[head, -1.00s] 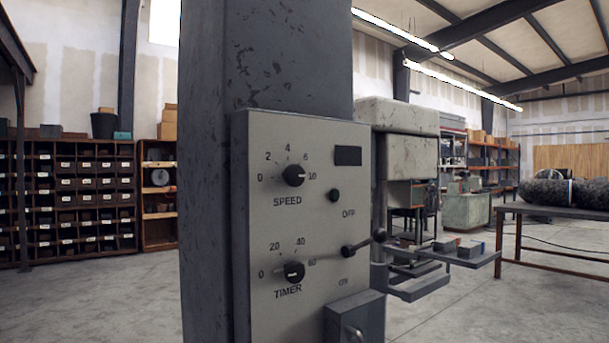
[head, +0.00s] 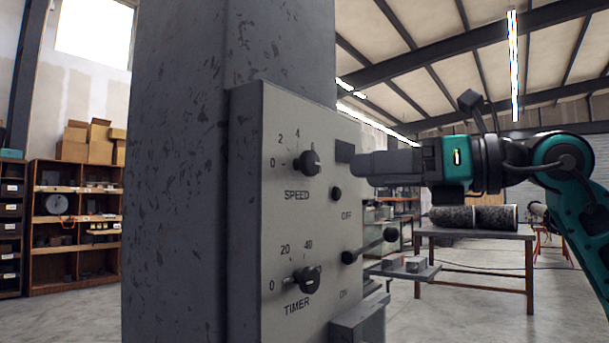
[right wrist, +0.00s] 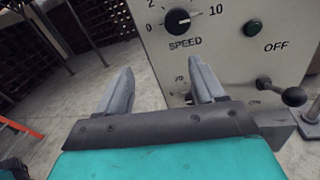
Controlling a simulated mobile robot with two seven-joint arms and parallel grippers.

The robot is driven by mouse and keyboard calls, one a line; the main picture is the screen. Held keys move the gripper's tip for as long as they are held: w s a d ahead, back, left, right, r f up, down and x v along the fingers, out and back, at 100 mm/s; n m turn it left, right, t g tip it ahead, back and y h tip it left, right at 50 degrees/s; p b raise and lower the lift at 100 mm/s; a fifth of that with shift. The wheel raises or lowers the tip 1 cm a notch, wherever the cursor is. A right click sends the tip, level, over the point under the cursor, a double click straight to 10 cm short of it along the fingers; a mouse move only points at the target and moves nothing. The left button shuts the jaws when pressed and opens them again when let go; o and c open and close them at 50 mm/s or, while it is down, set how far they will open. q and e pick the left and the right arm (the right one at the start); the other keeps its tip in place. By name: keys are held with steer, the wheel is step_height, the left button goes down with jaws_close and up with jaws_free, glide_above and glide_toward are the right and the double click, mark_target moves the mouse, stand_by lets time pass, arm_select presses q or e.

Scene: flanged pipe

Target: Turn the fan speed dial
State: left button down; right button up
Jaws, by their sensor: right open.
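The grey control panel (head: 270,118) is mounted on a dark steel column. The black SPEED dial (head: 308,163) sits at its upper left; in the right wrist view the dial (right wrist: 180,21) is at the top, its pale mark pointing right toward 10. The TIMER dial (head: 308,279) is below it. My right gripper (head: 358,166) reaches in from the right in the head view, in front of the panel and apart from the SPEED dial. In the right wrist view its two fingers (right wrist: 162,85) are spread and empty, below the dial. My left gripper is not in view.
A round button (head: 336,193) and a lever switch with a ball knob (head: 389,234) are on the panel's right side. A grey box (head: 358,320) projects from its lower edge. Behind stand a metal table (head: 475,236) and wooden shelves (head: 75,245).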

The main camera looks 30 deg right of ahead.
mark_target(314, 160)
steer(key=w+r+h+p, duration=0.1)
steer(key=w, duration=0.2)
steer(key=w+a+t+p, duration=0.1)
steer(key=w+p, duration=0.1)
steer(key=w, duration=0.1)
steer(key=w+a+r+h+p, duration=0.1)
steer(key=w, duration=0.2)
steer(key=shift+r+m+t+h+p, duration=0.3)
steer(key=shift+m, duration=0.1)
steer(key=shift+w+a, duration=0.1)
steer(key=shift+w, duration=0.15)
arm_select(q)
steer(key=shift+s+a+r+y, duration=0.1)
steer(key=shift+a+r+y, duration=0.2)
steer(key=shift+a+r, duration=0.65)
arm_select(e)
steer(key=shift+w+f, duration=0.1)
steer(key=shift+w, duration=0.1)
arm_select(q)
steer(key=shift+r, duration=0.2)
arm_select(e)
steer(key=c, duration=1)
